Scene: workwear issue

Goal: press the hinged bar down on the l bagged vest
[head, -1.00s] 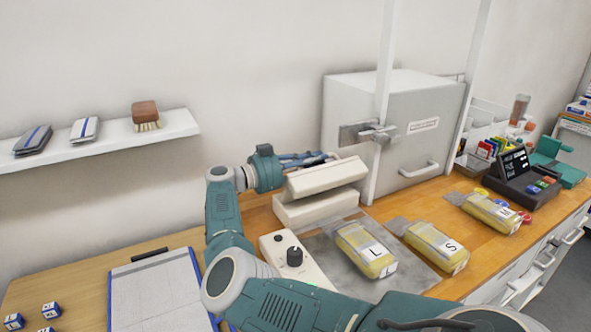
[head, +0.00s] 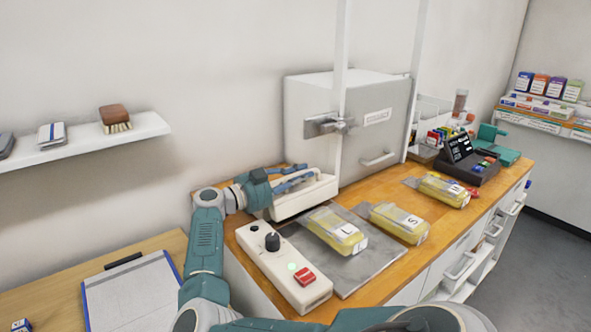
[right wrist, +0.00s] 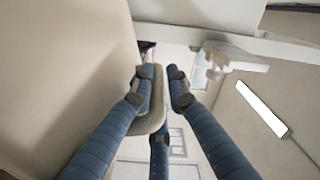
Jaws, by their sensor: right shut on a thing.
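The L bagged vest (head: 336,230), a yellow pack in clear film with an "L" label, lies on the grey plate (head: 352,272). Its upper end points to the white sealer with the hinged bar (head: 315,189). The bar looks lowered onto its base; whether it pinches the bag's end is too small to tell. My right gripper (head: 300,180) is at the bar. In the right wrist view its blue fingers (right wrist: 160,85) are shut on a pale loop-shaped part of the bar (right wrist: 153,115). My left gripper is not in view.
The S bagged vest (head: 400,223) and another bag (head: 443,190) lie right. A grey cabinet (head: 365,130) and white posts stand behind. A clipboard (head: 140,295) lies left.

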